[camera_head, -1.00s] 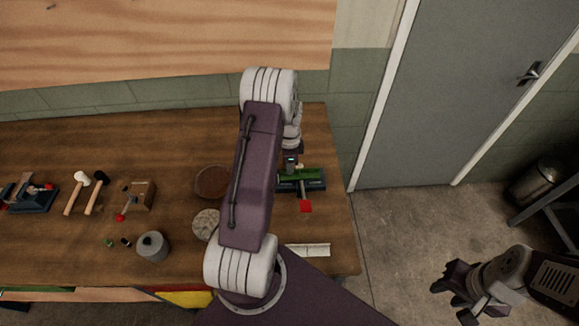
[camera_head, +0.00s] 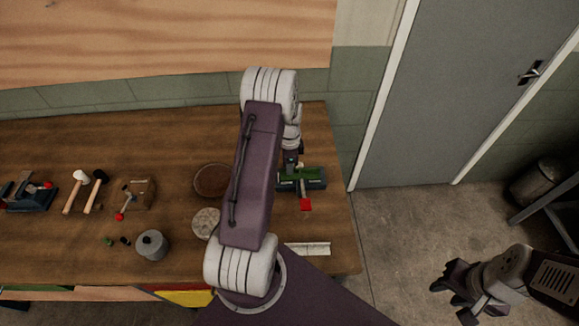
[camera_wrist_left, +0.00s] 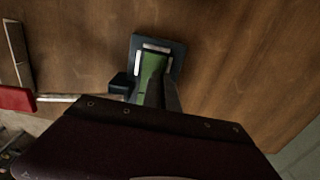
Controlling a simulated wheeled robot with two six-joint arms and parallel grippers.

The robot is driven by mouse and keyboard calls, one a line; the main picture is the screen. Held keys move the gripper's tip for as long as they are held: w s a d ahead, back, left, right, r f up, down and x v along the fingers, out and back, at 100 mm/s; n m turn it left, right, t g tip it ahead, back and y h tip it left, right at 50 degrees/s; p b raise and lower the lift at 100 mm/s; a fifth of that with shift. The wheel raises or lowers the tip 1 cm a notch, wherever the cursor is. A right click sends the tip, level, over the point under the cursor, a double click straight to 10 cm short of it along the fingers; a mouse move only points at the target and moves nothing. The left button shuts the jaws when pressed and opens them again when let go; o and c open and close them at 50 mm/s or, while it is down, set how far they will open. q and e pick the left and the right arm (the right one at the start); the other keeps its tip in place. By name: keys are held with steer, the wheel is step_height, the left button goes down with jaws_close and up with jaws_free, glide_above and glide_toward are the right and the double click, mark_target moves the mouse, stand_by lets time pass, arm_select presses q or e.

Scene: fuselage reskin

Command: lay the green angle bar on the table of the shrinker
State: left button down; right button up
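The shrinker (camera_head: 316,184) stands near the right end of the table, dark blue-green with a red-knobbed lever (camera_head: 305,204). In the left wrist view its dark plate (camera_wrist_left: 176,50) has pale parts on it. The green angle bar (camera_wrist_left: 151,82) shows as a narrow green strip over the shrinker, touching or just above it; I cannot tell which. My left gripper (camera_head: 291,160) is at the shrinker, partly hidden by my arm. In the left wrist view its fingers are around the bar's near end, but their grip is unclear. My right gripper (camera_head: 450,300) is open and empty, off the table's right side.
The wooden table (camera_head: 60,240) also holds a pale strip (camera_head: 308,249), a brown round dish (camera_head: 212,180), a pale round disc (camera_head: 206,222), a grey canister (camera_head: 151,245), two mallets (camera_head: 85,190) and another tool (camera_head: 30,194). A wall is behind; floor lies right.

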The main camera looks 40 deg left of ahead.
arm_select(q)
steer(key=shift+f, duration=0.1)
steer(key=c, duration=1.6)
jaws_free()
step_height(320, 180, up, 9)
steer(key=shift+b, duration=0.65)
